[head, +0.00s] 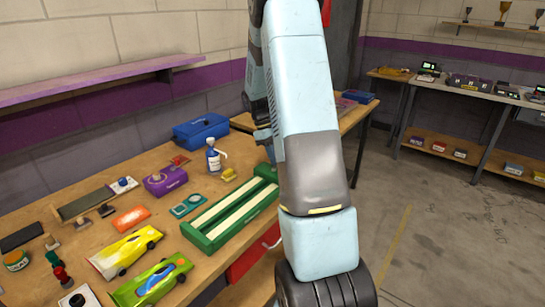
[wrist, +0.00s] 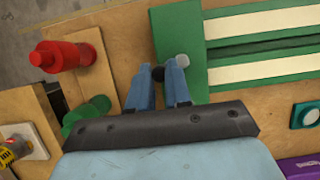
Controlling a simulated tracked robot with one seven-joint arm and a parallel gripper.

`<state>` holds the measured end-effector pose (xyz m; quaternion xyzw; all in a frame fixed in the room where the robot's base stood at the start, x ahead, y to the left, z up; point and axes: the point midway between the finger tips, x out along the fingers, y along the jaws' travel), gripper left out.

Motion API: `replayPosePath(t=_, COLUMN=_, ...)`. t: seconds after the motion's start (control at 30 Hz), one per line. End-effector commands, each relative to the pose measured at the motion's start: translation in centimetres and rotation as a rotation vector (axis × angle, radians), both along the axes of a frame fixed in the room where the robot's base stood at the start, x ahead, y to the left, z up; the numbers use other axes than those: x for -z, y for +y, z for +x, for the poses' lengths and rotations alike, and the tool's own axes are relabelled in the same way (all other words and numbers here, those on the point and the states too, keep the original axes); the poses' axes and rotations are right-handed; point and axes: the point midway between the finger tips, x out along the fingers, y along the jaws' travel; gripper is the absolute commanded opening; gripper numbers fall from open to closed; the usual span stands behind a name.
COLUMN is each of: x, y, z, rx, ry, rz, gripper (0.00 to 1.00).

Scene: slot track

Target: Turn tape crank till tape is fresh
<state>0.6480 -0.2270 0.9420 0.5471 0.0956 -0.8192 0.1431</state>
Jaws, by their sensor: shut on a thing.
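The tape device is a long green frame with cream tape strips, lying on the wooden bench (head: 225,185) in the head view. In the wrist view the green frame's end plate (wrist: 205,85) is beside my gripper (wrist: 160,78). The two blue fingers are shut on a small dark crank knob (wrist: 158,72) at the edge of that plate. A grey round end (wrist: 182,60) shows next to the knob on the plate. The rest of the crank is hidden by the fingers. The cream tape strips (wrist: 268,70) look clean where visible. In the head view my fingertips are hidden behind my arm.
A red peg-like thing (wrist: 62,55) and a green one (wrist: 88,115) stand left of my gripper. Model cars (head: 125,252), a white bottle (head: 214,157) and a blue box (head: 200,130) crowd the bench.

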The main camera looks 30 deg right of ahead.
Motion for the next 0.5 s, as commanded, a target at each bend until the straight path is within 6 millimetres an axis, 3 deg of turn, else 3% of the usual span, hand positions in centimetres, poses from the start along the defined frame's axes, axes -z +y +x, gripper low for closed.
replayPosePath(t=0.5, x=0.0, y=-0.73, z=-1.04, rx=0.411, ry=0.001, rz=-0.001, gripper=0.0)
